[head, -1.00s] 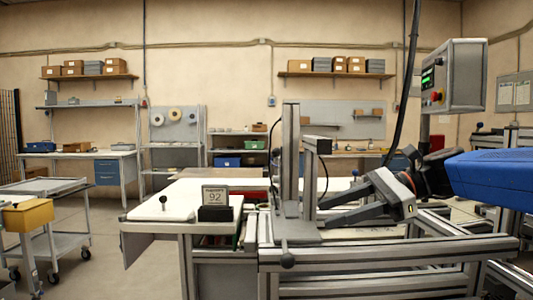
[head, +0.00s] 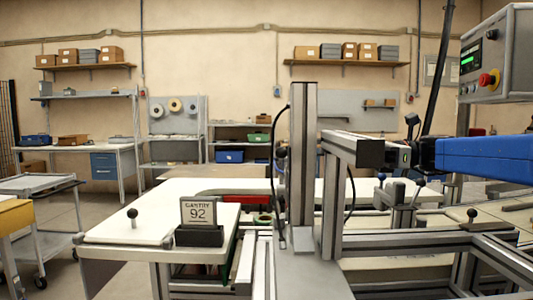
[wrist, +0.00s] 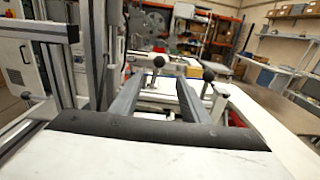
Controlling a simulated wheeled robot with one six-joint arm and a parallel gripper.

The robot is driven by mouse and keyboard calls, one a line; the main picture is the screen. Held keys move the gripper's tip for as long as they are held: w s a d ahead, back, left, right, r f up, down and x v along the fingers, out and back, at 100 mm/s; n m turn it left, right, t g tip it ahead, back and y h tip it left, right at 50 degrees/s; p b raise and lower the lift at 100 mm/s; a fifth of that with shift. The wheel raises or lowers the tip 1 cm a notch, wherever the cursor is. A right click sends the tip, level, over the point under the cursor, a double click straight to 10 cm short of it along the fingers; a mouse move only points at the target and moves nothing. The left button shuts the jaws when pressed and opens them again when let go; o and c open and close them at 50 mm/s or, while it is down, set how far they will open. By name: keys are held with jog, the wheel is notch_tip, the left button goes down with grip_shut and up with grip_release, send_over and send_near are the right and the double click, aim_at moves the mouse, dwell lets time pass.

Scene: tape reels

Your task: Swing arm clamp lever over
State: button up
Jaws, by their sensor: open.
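In the wrist view, my gripper (wrist: 157,88) is open, with its two grey fingers apart and nothing held between them. A dark ball knob on a thin stem (wrist: 158,62) shows beyond the fingers, in the gap between them. A second ball-topped lever (wrist: 208,75) stands just right of the right finger. In the head view, ball-topped levers (head: 420,182) and (head: 381,177) stand on the bench hardware below my blue arm. I cannot tell which one is the arm clamp lever. My fingers are not clear in the head view, behind the gantry beam.
An aluminium gantry post (head: 303,165) and beam (head: 350,148) stand close in front. A "GANTRY 92" sign (head: 199,211) sits on the white table (head: 120,229). A control box with a red button (head: 496,55) hangs at upper right. Carts stand at left.

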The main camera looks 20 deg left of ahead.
aim_at(281, 167)
jog(key=x, duration=1.7)
grip_shut()
